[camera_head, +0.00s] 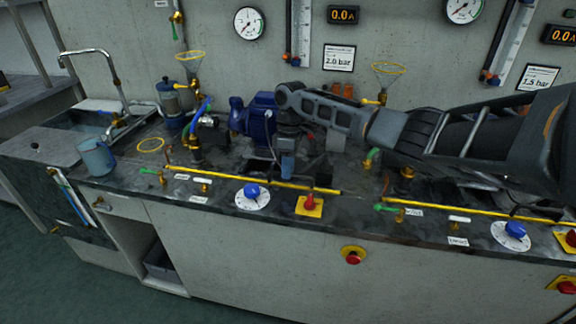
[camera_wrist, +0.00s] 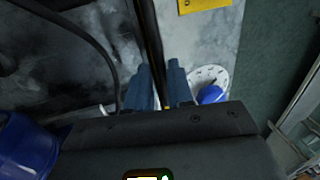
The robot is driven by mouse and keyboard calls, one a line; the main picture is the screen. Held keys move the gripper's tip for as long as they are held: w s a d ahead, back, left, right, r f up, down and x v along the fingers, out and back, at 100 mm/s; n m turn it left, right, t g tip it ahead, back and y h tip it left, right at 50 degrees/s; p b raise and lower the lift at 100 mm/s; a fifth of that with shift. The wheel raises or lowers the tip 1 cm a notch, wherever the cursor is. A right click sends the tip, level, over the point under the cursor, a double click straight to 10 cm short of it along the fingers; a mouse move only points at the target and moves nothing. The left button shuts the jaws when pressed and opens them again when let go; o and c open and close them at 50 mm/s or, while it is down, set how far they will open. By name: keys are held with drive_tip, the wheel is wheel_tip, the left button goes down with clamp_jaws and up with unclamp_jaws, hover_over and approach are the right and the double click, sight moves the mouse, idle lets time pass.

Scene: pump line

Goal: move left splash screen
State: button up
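The left splash screen shows as a long yellow-edged strip (camera_head: 235,179) along the front of the left half of the bench. Its clear panel is hard to make out. My gripper (camera_head: 287,168) points down at the strip, right of its middle. In the wrist view, the blue fingers of my gripper (camera_wrist: 160,92) stand a little apart, one on each side of a long, thin dark bar (camera_wrist: 152,45) seen nearly end-on. This looks like the screen's edge. I cannot tell whether the fingers touch it.
A blue dial knob (camera_head: 252,191) and a red knob on a yellow plate (camera_head: 309,206) sit just in front of the strip. A blue pump motor (camera_head: 256,116) stands behind. A second yellow strip (camera_head: 465,208) runs right. A blue cup (camera_head: 96,157) and sink are left.

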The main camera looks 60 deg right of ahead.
drive_tip(key=shift+o, duration=1.3)
drive_tip(key=shift+r, duration=0.15)
drive_tip(key=shift+r, duration=0.1)
wheel_tip(320, 180, up, 7)
drive_tip(key=d, duration=0.1)
drive_tip(key=shift+w+d+r+b, duration=0.2)
drive_tip(key=shift+w+d+b, duration=0.05)
drive_tip(key=shift+b, duration=0.2)
drive_tip(key=shift+s, duration=0.1)
